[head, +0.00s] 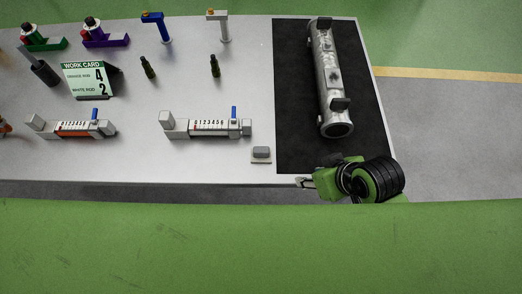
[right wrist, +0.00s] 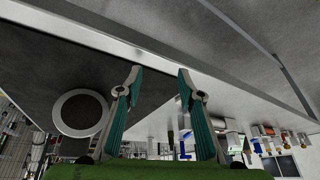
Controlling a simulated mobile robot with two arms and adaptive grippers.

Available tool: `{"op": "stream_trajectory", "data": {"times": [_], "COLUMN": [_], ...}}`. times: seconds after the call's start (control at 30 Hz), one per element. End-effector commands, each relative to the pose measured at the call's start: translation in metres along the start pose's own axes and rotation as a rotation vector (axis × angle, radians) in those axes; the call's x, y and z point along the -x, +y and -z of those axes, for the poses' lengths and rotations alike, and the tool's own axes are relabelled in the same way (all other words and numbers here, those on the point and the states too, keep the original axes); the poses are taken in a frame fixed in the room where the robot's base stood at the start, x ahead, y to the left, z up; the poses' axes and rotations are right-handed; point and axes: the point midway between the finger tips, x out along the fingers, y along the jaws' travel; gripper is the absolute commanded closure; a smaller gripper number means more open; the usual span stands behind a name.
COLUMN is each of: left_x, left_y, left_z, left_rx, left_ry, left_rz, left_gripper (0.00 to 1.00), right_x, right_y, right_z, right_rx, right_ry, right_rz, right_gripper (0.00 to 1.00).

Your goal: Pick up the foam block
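A small grey block, which looks like the foam block (head: 261,151), rests on a small pale pad (head: 261,161) near the table's front edge, left of the black mat. My right gripper (head: 305,182) is at the front edge, to the right of and nearer than the block, and apart from it. The right wrist view shows its two teal-padded fingers (right wrist: 158,82) spread wide with nothing between them. I cannot make out the block in that view. My left gripper is not in view.
A metal cylinder (head: 328,78) lies on the black mat (head: 290,95); its round end (right wrist: 81,113) shows in the right wrist view. A slide gauge (head: 208,126) stands left of the block. A work card (head: 86,79) and two small dark bottles (head: 148,67) stand farther back.

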Motion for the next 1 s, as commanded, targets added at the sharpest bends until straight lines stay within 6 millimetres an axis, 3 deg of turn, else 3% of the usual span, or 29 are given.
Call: {"op": "stream_trajectory", "data": {"times": [0.2,0.4,0.6,0.8,1.0], "left_x": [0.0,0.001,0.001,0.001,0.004], "left_y": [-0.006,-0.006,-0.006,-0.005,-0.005], "left_z": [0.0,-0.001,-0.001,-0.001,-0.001], "left_rx": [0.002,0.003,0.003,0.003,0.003], "left_ry": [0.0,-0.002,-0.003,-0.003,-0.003], "left_rz": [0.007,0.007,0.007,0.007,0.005], "left_gripper": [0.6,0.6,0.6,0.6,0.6], "right_x": [0.004,0.021,0.043,0.059,0.049], "right_y": [-0.039,-0.063,-0.054,-0.041,-0.044], "right_z": [0.075,0.119,0.136,0.141,0.138], "right_rx": [0.31,0.667,0.908,1.006,1.022], "right_ry": [0.083,0.075,-0.002,-0.06,-0.076], "right_rz": [0.155,0.283,0.349,0.381,0.395], "right_gripper": [0.65,0.65,0.65,0.65,0.65]}}
